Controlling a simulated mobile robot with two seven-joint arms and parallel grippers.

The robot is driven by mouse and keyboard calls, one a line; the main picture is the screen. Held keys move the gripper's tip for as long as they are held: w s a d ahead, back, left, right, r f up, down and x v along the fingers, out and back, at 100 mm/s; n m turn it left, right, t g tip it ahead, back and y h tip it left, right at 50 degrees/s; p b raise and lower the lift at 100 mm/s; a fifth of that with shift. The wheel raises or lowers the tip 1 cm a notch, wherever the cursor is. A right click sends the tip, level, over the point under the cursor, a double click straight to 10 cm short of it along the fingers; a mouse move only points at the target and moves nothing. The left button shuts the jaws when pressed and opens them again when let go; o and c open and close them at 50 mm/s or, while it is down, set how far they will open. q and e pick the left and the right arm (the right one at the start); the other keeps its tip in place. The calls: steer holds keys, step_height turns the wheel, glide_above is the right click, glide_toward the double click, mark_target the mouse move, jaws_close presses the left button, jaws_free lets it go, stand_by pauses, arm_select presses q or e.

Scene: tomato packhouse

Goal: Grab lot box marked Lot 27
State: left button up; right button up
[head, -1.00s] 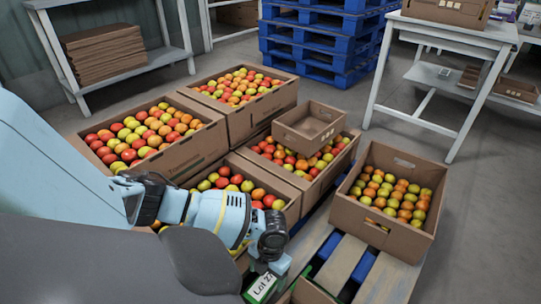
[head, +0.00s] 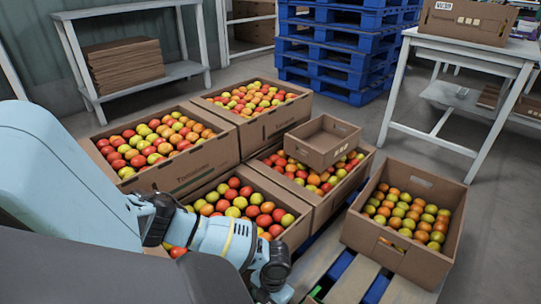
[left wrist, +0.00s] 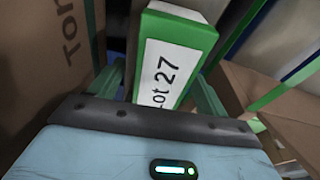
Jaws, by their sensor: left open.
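The lot box marked Lot 27 (left wrist: 180,32) is a slim green box with a white label, seen in the left wrist view. My left gripper (left wrist: 160,78) is open, with its two green-tinted fingers on either side of this box. The lot box stands between the fingers; I cannot tell whether either finger touches it. In the head view my left arm reaches down to the bottom edge, where the fingers and most of the lot box are out of frame. My right gripper is not in view.
Several tomato cartons, one of them a front carton (head: 310,222), crowd around the arm. An open carton (head: 395,258) stands to the right on wooden pallet slats (head: 355,282). A small empty tray (head: 330,152) rests on one carton. A white table (head: 470,52) stands behind.

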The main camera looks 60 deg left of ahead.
arm_select(q)
steer(key=shift+s+f, duration=0.1)
steer(key=shift+f, duration=0.8)
steer(key=c, duration=1.2)
steer(key=shift+r, duration=0.15)
step_height(320, 180, up, 10)
steer(key=p, duration=0.4)
steer(key=shift+p, duration=0.3)
